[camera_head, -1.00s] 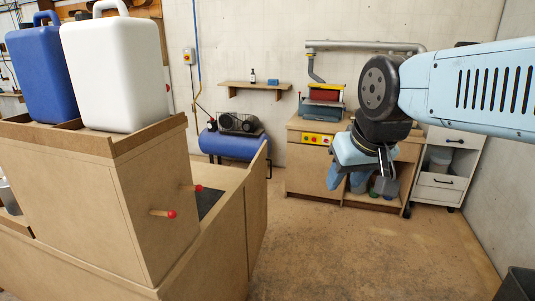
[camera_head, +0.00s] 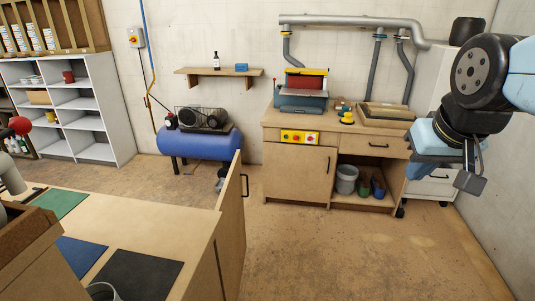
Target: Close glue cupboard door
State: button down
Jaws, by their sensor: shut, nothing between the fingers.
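A wooden cupboard door (camera_head: 231,225) stands open at the right end of the low wooden bench (camera_head: 190,215). It sticks out and upright, with a black bar handle (camera_head: 246,186) on its right-hand face. The inside of its cupboard is hidden from here. My gripper (camera_head: 470,183) hangs at the right, pointing down in front of the grey wall and white cabinet. It is shut and empty, well apart from the door and its handle.
A blue compressor (camera_head: 200,145) stands behind the door. A wooden workbench (camera_head: 300,165) with a sander stands at the back, with buckets on its lower shelf. White shelves (camera_head: 115,105) stand at the back left. The floor (camera_head: 330,255) right of the door is clear.

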aim_at(230, 244)
jog(key=u, duration=0.05)
jog(key=i, duration=1.35)
jog(key=u, duration=0.4)
